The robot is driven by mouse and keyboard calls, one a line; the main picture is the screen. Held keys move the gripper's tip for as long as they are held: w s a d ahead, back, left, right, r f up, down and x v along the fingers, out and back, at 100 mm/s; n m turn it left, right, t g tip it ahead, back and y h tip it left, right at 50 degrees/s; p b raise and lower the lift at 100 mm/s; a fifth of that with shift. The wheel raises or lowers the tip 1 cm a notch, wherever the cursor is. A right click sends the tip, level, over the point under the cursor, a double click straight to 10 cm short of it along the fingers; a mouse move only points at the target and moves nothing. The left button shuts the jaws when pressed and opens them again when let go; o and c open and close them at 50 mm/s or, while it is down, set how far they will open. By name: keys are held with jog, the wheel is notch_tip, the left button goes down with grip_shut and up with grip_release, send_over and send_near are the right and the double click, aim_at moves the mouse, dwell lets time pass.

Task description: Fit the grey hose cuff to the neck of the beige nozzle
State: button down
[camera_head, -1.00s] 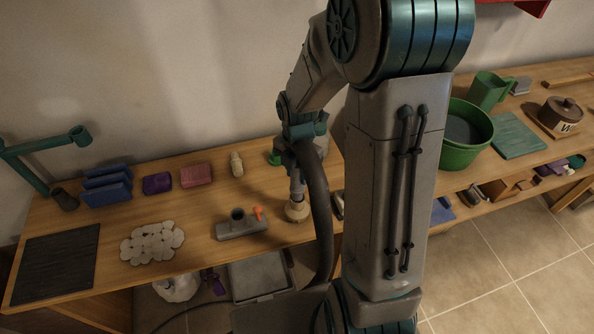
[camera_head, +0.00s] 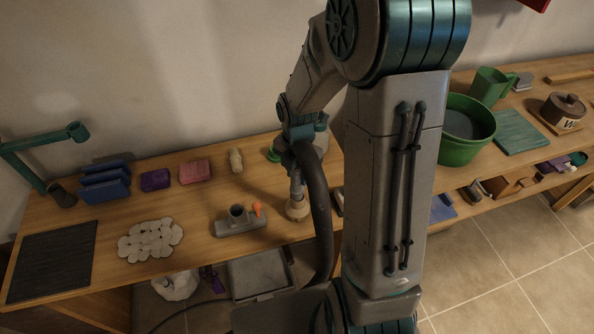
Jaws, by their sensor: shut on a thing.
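My gripper (camera_head: 296,168) points down over the front middle of the bench and is shut on the grey hose cuff (camera_head: 296,187). A dark hose (camera_head: 320,215) arches from the cuff past the right side of the gripper and down in front of the bench. The beige nozzle (camera_head: 297,210) is a round, flared piece standing on the bench directly below the cuff. The cuff's lower end meets or overlaps the nozzle's neck in this view; I cannot tell whether it is seated. The fingers are small and partly hidden by the hose.
A grey flat nozzle (camera_head: 240,225) with an upright tube and an orange piece (camera_head: 257,208) stand just left. White pebble-like discs (camera_head: 150,241) lie further left. A beige bottle-shaped piece (camera_head: 235,160) stands behind. A green tub (camera_head: 466,130) is right of my arm.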

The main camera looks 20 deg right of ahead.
jog(key=shift+f+b, duration=0.8)
jog(key=shift+f, duration=0.45)
jog(key=c, duration=1)
grip_release()
notch_tip(320, 180, up, 14)
jog(key=shift+f, duration=0.1)
